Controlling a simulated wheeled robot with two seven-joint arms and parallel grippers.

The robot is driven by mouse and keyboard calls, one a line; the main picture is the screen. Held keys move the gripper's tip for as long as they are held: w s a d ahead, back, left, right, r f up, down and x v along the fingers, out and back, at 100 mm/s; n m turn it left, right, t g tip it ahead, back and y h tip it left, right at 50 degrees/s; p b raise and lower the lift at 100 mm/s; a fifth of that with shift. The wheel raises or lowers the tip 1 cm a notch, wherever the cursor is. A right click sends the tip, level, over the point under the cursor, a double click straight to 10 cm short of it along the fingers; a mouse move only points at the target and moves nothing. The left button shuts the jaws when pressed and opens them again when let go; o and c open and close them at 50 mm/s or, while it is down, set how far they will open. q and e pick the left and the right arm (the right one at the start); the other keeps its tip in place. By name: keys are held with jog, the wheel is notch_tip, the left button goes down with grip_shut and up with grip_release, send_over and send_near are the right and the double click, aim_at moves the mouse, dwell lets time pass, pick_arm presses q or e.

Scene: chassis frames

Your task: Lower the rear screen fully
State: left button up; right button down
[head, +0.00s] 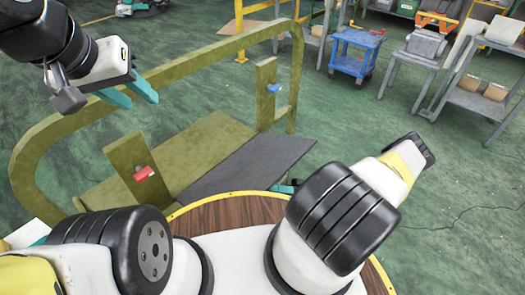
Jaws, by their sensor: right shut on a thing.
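A dark grey flat panel (248,166), which looks like the rear screen, lies low and nearly level at the near right side of the olive chassis frame (70,122). I cannot tell its exact tilt. My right gripper (287,188) is at the panel's near right edge. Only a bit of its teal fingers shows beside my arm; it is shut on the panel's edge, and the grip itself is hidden. My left gripper (143,104) is open and empty, raised above the far left part of the frame.
Two olive uprights carry a red catch (144,174) and a blue catch (273,88). An olive plate (205,137) adjoins the panel. A blue cart (355,52) and grey shelves (480,100) stand behind to the right. Green floor is open at right.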

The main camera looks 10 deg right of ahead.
jog(key=shift+s+d+f, duration=0.1)
jog(key=shift+d+f, duration=0.05)
jog(key=shift+f, duration=2.4)
jog(key=c, duration=1.5)
grip_release()
jog(key=shift+o, duration=0.2)
jog(key=shift+s+d, duration=0.1)
jog(key=v, duration=0.7)
jog(key=shift+d+f, duration=0.25)
jog(key=shift+d, duration=0.05)
